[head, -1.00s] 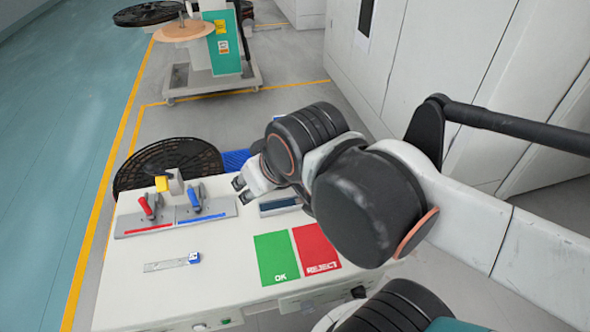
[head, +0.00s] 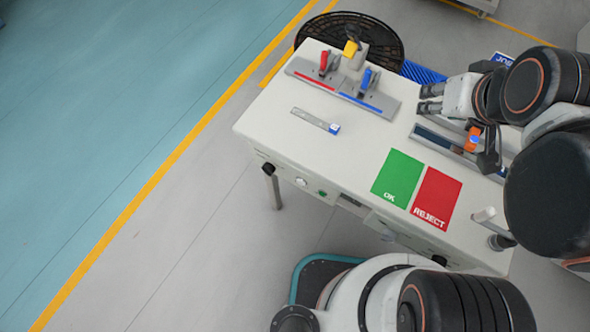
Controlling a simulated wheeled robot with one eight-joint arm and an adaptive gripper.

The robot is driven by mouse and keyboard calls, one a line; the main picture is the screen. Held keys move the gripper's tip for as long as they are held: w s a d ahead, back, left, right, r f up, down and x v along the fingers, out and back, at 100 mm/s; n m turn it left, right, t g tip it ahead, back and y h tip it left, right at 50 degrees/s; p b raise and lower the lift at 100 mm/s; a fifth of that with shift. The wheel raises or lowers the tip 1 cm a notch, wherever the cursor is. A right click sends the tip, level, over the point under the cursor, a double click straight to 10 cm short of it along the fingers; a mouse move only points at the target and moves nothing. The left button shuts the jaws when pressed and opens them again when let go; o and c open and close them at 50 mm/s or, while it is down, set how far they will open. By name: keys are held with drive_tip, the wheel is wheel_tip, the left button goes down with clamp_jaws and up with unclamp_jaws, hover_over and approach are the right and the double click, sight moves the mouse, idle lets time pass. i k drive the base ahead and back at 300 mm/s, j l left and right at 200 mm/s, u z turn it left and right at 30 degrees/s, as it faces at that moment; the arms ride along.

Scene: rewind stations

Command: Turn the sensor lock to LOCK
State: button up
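My gripper (head: 430,98) is at the right of the head view, above the far right part of the white table. Its two dark fingers point left with a gap between them, and nothing shows in the gap. A small orange part (head: 472,138) sits on a dark upright bracket (head: 489,160) beside the dark rail, just below and right of the fingers in the picture. It may be the sensor lock; no LOCK marking is readable, and its setting cannot be told. My arm covers part of the area to its right.
The white table (head: 280,115) bears a red-handled clamp (head: 324,64), a blue-handled clamp (head: 367,82), a small ruler-like strip (head: 312,119), a green OK pad (head: 398,175) and a red REJECT pad (head: 437,197). Open floor lies left.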

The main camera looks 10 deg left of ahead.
sight(268, 168)
drive_tip(key=u, duration=1.45)
